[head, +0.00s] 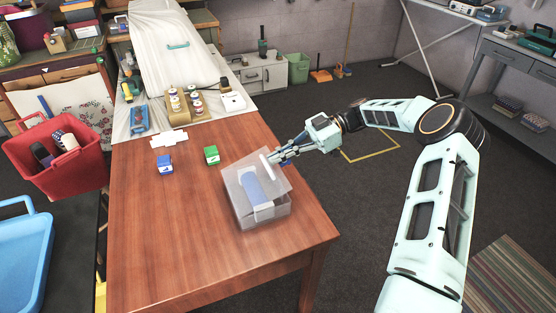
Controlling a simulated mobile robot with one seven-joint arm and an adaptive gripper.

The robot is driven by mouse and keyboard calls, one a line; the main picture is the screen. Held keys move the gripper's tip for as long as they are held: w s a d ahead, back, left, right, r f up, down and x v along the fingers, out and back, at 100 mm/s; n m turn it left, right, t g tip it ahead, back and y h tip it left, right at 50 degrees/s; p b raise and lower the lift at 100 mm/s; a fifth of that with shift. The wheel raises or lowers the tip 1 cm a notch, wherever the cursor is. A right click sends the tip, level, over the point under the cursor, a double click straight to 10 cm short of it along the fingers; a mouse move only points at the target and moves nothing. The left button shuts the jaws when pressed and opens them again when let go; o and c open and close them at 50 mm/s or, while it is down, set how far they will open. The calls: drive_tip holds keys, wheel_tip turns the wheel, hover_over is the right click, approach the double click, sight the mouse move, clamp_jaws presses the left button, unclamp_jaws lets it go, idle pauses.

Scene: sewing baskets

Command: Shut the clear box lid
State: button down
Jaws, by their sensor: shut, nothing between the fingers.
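The clear box (272,221) stands near the front right end of the wooden table. Its translucent lid (235,178) is tilted up over the box rather than lying flat on it. A blue and white item shows through the clear plastic. My gripper (272,159) is shut and empty, at the lid's upper right edge. I cannot tell whether the fingers touch the lid.
A red basket (55,165) is at left. The table's front left is clear.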

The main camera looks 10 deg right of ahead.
sight(282, 164)
drive_tip(key=shift+w+d+f+b, duration=0.1)
drive_tip(key=shift+d+f+b, duration=0.25)
drive_tip(key=shift+f+b, duration=0.5)
drive_tip(key=shift+w+d+f+b, duration=0.1)
drive_tip(key=shift+d+f+b, duration=0.25)
drive_tip(key=shift+f+b, duration=0.45)
